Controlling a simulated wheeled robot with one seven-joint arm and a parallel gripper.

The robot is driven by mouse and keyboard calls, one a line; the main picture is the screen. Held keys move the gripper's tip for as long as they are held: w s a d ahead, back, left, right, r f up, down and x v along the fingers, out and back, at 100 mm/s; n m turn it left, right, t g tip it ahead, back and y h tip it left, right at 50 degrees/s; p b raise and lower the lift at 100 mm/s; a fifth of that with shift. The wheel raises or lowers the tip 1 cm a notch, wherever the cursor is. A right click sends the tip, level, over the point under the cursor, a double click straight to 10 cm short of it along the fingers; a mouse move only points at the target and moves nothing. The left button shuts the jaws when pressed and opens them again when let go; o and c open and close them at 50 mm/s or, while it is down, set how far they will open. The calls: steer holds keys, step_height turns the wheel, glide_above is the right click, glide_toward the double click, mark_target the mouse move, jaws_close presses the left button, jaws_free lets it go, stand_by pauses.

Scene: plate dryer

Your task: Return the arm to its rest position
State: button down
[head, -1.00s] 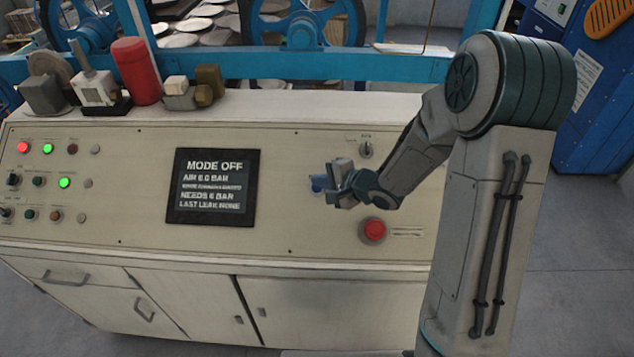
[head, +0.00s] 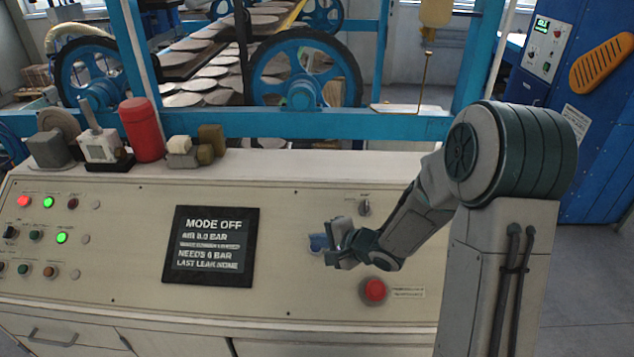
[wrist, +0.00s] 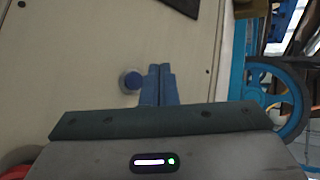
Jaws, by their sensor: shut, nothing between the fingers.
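My gripper (head: 330,246) is in front of the control panel, to the right of the dark display. In the wrist view my gripper (wrist: 161,70) has its two blue fingers together, with nothing between them. A round blue knob (wrist: 132,80) on the panel is just beside the fingers; in the head view this blue knob (head: 317,243) is partly hidden behind my gripper. I cannot tell whether the fingers touch the panel. My arm is bent, with its elbow at the right of the head view.
The display (head: 210,246) reads MODE OFF. A red button (head: 374,290) sits below my wrist and a small switch (head: 364,207) above it. A red cylinder (head: 141,130) and small devices stand on the panel's top ledge. A blue frame (head: 400,124) with wheels is behind.

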steer(key=shift+d, duration=0.1)
steer(key=s+d+r+n+h+b, duration=0.2)
steer(key=d+r+h, duration=0.1)
steer(key=d+h, duration=0.3)
steer(key=s+d+r+n+h+b, duration=0.2)
steer(key=s+d+r+h, duration=0.1)
steer(key=d, duration=0.4)
steer(key=s+d+r+n+g+b, duration=0.1)
steer(key=s+n+g, duration=0.3)
steer(key=s, duration=1.5)
steer(key=shift+s+d+r+n+b, duration=0.25)
steer(key=shift+r+n+b, duration=0.45)
steer(key=shift+n, duration=0.5)
steer(key=shift+a+f, duration=0.1)
steer(key=shift+a, duration=0.05)
